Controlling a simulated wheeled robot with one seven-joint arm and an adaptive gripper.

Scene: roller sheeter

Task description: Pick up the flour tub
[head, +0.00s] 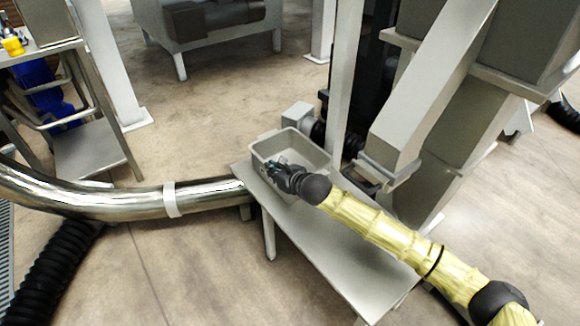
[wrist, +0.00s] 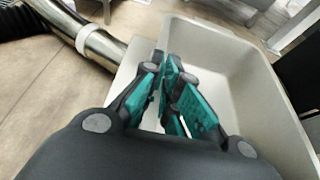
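The flour tub (head: 304,141) is an open, pale grey rectangular tub at the far end of a low metal table (head: 345,262). No flour shows in the part of its inside that I see. My gripper (head: 279,170) is at the tub's near-left wall. In the wrist view, the teal-padded fingers of my gripper (wrist: 166,82) come together across the wall of the tub (wrist: 237,58), some outside and some inside. They look shut on the rim. The fingers hide part of that wall. The tub looks level, and I see no clear gap under it.
A shiny metal pipe (head: 125,201) runs in from the left to the table's edge. A white post (head: 344,80) and grey machine housing (head: 415,105) stand close behind and right of the tub. A metal stand (head: 95,150) is at left. Open floor lies beyond the pipe.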

